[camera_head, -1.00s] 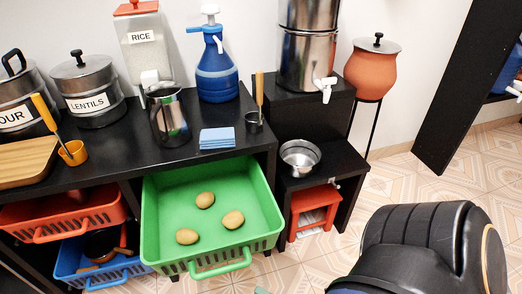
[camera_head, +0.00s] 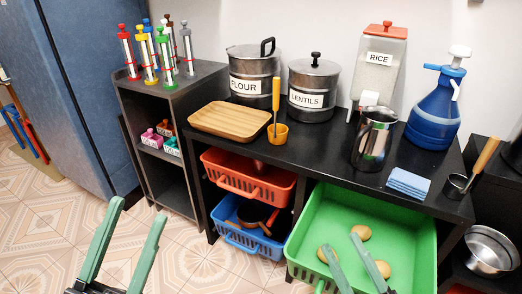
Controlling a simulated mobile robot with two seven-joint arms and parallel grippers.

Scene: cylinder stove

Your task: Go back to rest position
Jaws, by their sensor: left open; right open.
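My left gripper (camera_head: 131,236) is at the lower left of the head view, over the tiled floor. Its two green fingers are spread apart with nothing between them. My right gripper (camera_head: 353,252) is at the lower middle, in front of or over the green basket (camera_head: 422,232). Its fingers are apart, and potatoes show behind and beside them. I cannot tell from this view how high it is above the basket. Several potatoes (camera_head: 361,232) show in the basket; the fingers partly cover them.
The black counter (camera_head: 322,155) holds pots, a steel jug (camera_head: 373,140), a blue dispenser (camera_head: 435,110) and a wooden board (camera_head: 229,119). Red (camera_head: 247,180) and blue (camera_head: 246,237) baskets sit below. A dark shelf (camera_head: 158,121) and blue cabinet (camera_head: 52,92) stand left. Floor at lower left is clear.

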